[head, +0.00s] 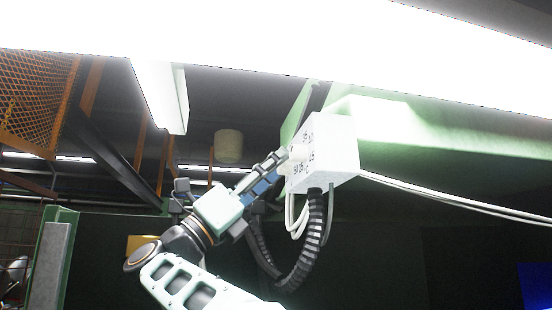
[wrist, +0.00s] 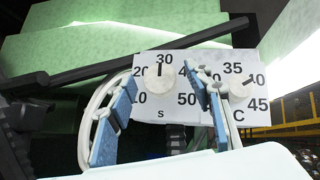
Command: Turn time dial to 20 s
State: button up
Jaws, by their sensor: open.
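A white control box (head: 331,150) hangs under the green beam, with two dials on its face. In the wrist view the time dial (wrist: 158,77) is a pale round knob on the left, marked "S", with numbers 10 to 50 around it. Its dark pointer line is upright, toward 30. My gripper (head: 283,160) is close in front of the box face. In the wrist view my open gripper (wrist: 160,82) has one blue-padded finger on each side of the time dial. I cannot tell whether the fingers touch it.
A second dial (wrist: 240,88), marked "C", sits right of the time dial, partly behind my right finger; its pointer aims near 40. A black corrugated hose (head: 315,225) and white cables (head: 440,198) run from the box. A green beam (head: 450,130) lies behind it.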

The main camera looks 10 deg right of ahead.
jog(key=shift+w+d+r, duration=0.1)
jog(key=shift+d+r, duration=0.25)
jog(key=shift+c, duration=0.2)
jog(key=c, duration=1.1)
jog(key=shift+f+n+t+y+b, duration=0.1)
jog(key=shift+n+t+y+b, duration=0.3)
jog(key=shift+n+t, duration=0.45)
jog(key=shift+s+r+n+t+y+p, duration=0.1)
jog(key=shift+n+t+y+p, duration=0.7)
jog(key=shift+n+y, duration=1.4)
jog(key=shift+s+r+n+t+y+p, duration=0.2)
jog(key=shift+n+t+y, duration=1)
jog(key=shift+n, duration=1.85)
jog(key=shift+w+n+t+y+p, duration=0.1)
jog(key=shift+n+t+y+p, duration=0.7)
jog(key=shift+n+y, duration=1.4)
jog(key=shift+n+h, duration=0.3)
jog(key=shift+n, duration=0.2)
